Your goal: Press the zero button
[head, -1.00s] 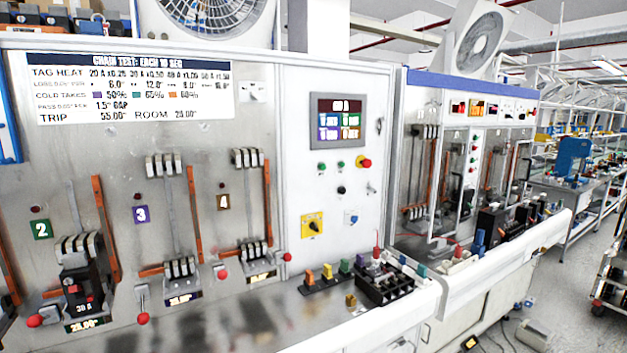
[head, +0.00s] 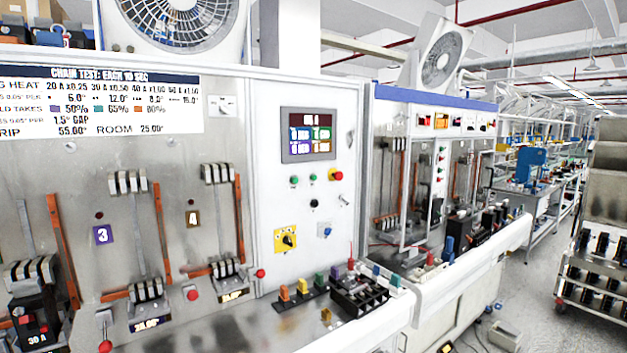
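The control panel (head: 268,132) of the test bench shows in the middle of the head view. The labels are too small to read, so I cannot tell which one is the zero button. Neither of my grippers is in view.
A rack with colored blocks (head: 302,295) and a black tray (head: 362,300) stand on the ledge below the panel. A black 30 A breaker (head: 36,325) is at lower left. A second bench (head: 450,165) stands to the right, then a shelf cart (head: 597,290). Grey floor (head: 540,290) lies between.

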